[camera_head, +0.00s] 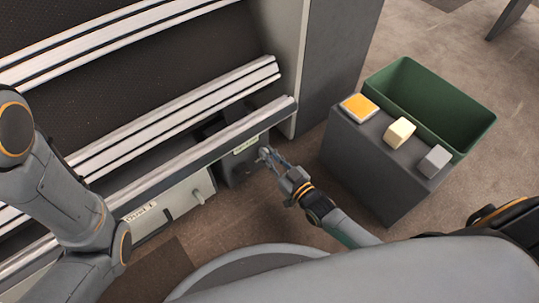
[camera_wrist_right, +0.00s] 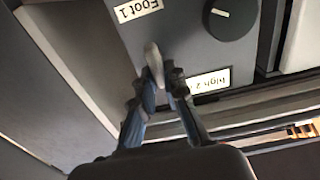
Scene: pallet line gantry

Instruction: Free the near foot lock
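A pale lever (camera_wrist_right: 154,62) sticks out from a grey panel (camera_wrist_right: 190,50) beside a label reading "Foot 1" (camera_wrist_right: 137,9) in the right wrist view. My right gripper (camera_wrist_right: 161,80) has its two fingers on either side of this lever, close together, and appears shut on it. In the head view my right gripper (camera_head: 266,156) is at the front of a dark box (camera_head: 238,168) low under the rails. The lever is too small to make out clearly there. My left arm is at the left of the head view; its gripper is out of sight.
A black knob (camera_wrist_right: 231,18) and a second label (camera_wrist_right: 208,82) sit on the panel near the lever. A white panel (camera_head: 172,211) with a handle is left of the dark box. A grey stand (camera_head: 375,165) with three blocks and a green bin (camera_head: 433,105) are at right.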

